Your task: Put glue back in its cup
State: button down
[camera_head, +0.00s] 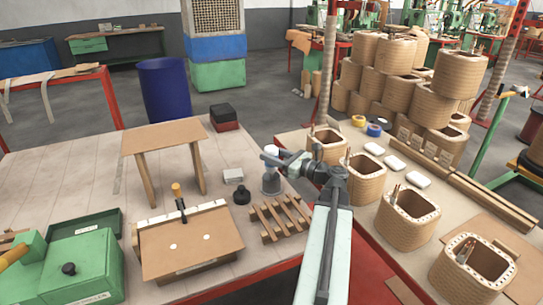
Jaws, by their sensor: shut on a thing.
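The glue (270,156) is a small pale bottle with a whitish top, seen small at the middle of the picture. My gripper (283,158) reaches it from the right and is shut on it. A grey, partly see-through cup (271,185) stands on the table directly below the glue. The glue looks upright and in line with the cup; I cannot tell whether its lower end is inside the cup or just above it. My gripper's fingers are small and partly merge with the bottle.
A black knob-shaped object (242,196) and a small white box (233,176) stand just left of the cup. A slatted wooden rack (274,225) lies in front. Several wound coils (411,220) stand at right. A wooden stand (160,137) is at left.

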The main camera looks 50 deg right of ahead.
jog(key=shift+f+b, duration=1.4)
jog(key=shift+f, duration=0.35)
jog(key=c, duration=0.7)
grip_release()
jog(key=s+d, duration=0.1)
jog(key=s, duration=0.6)
jog(key=shift+s, duration=0.4)
